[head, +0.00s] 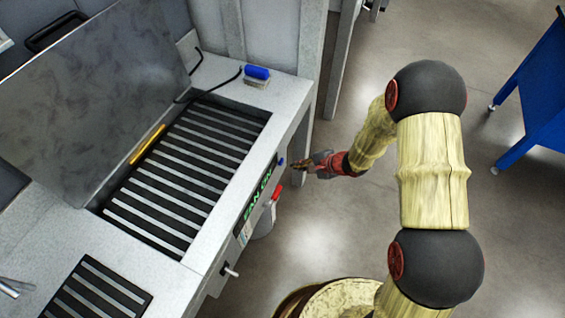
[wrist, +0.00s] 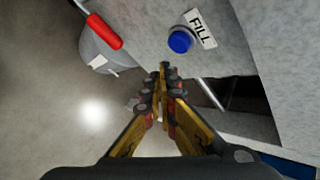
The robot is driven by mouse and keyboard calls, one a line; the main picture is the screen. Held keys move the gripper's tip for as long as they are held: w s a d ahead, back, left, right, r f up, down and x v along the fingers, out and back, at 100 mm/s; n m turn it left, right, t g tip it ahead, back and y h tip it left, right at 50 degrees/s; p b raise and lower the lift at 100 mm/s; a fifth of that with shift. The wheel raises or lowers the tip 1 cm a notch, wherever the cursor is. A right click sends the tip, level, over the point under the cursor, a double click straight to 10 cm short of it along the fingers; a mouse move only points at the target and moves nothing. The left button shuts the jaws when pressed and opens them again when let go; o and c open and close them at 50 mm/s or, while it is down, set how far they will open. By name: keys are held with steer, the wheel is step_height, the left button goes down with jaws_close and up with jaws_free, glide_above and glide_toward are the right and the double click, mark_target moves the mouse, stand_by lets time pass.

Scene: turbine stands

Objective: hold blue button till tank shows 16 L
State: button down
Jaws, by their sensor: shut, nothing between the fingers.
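The blue button (wrist: 180,41) is on the grey front panel beside a white FILL label (wrist: 201,28) in the wrist view. It is a small blue spot in the head view (head: 281,161). My gripper (wrist: 163,70) is shut and empty. Its tips point toward the panel and appear just below the button in the wrist view, apart from it. In the head view my gripper (head: 296,168) is close to the right of the button. A grey rounded vessel (wrist: 97,52), possibly the tank, has a white label. No litre reading is legible.
A red handle (wrist: 104,31) shows beside the vessel, also in the head view (head: 277,193). The slatted bench (head: 185,165) has a raised grey lid (head: 95,85) and a blue brush (head: 257,73). A blue table (head: 540,95) stands right. Floor between is clear.

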steer(key=shift+s+d, duration=0.3)
steer(key=shift+d, duration=0.5)
steer(key=shift+s+d, duration=0.3)
steer(key=shift+d, duration=0.45)
